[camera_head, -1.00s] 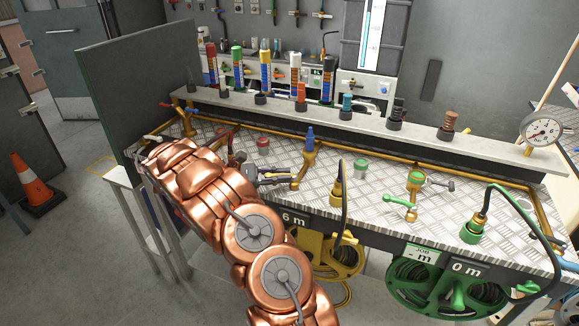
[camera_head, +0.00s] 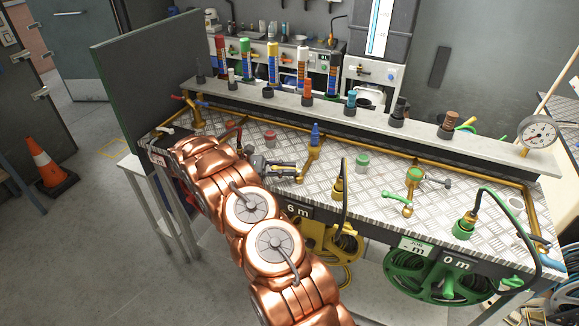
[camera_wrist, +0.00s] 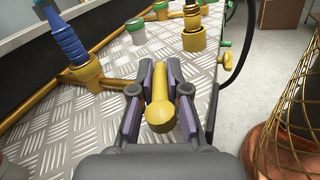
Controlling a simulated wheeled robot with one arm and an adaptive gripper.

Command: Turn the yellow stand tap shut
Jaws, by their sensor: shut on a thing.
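The yellow stand tap (camera_head: 309,160) stands on the chequered metal bench top and carries a blue nozzle (camera_head: 316,134). In the wrist view its yellow body (camera_wrist: 92,76) and blue nozzle (camera_wrist: 63,32) are at the left. My gripper (camera_head: 290,170) is at the tap's left side. In the wrist view my gripper (camera_wrist: 160,82) is shut on a yellow lever (camera_wrist: 160,112) with a rounded end, which lies lengthwise between the two finger pads. The join of lever and tap is hidden behind a finger.
A green-handled tap (camera_head: 397,202), a red pot (camera_head: 270,136) and a green pot (camera_head: 362,161) stand on the bench. A hose fitting (camera_head: 339,187) stands right of the tap. A grey shelf (camera_head: 340,108) runs behind. Yellow (camera_head: 318,238) and green (camera_head: 405,268) reels hang in front.

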